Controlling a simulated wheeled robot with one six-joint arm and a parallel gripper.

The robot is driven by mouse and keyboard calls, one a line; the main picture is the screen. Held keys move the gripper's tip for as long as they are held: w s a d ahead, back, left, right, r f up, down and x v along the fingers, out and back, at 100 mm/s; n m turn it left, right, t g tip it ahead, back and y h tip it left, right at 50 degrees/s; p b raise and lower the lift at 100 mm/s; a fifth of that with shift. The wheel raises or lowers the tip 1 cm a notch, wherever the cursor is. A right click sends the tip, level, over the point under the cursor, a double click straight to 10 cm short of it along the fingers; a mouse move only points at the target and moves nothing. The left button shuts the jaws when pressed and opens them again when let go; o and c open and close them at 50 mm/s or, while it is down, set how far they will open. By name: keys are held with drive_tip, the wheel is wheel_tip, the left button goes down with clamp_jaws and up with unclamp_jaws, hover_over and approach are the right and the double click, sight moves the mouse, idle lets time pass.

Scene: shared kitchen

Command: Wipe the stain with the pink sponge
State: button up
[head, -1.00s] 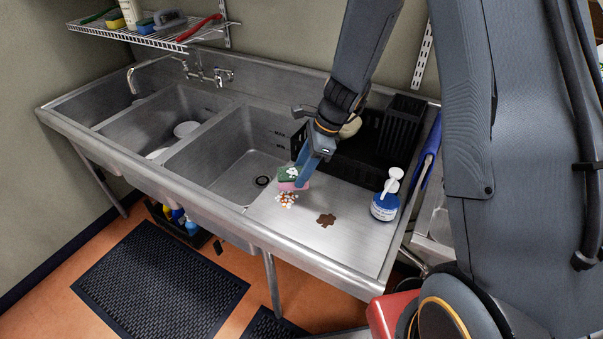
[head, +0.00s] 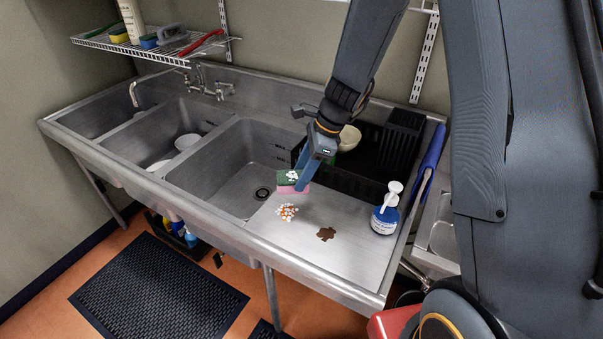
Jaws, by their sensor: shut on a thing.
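The pink sponge (head: 291,188) has a dark green top side with small white bits on it. My gripper (head: 302,184) is shut on it and holds it near the left edge of the steel drainboard, beside the basin. I cannot tell whether the sponge touches the steel. A brown stain (head: 326,234) lies on the drainboard (head: 345,262), apart from the sponge, lower and to the right. A small pile of white and orange bits (head: 287,211) lies just below the sponge.
A blue and white pump bottle (head: 385,214) stands right of the stain. A black dish rack (head: 375,160) with a pale bowl (head: 349,138) stands behind. The basin (head: 235,165) opens to the left. A wire shelf (head: 150,47) hangs on the wall.

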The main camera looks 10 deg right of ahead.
drive_tip(key=s+r, duration=0.6)
drive_tip(key=s, duration=0.3)
drive_tip(key=shift+s, duration=0.4)
drive_tip(key=shift+f, duration=0.1)
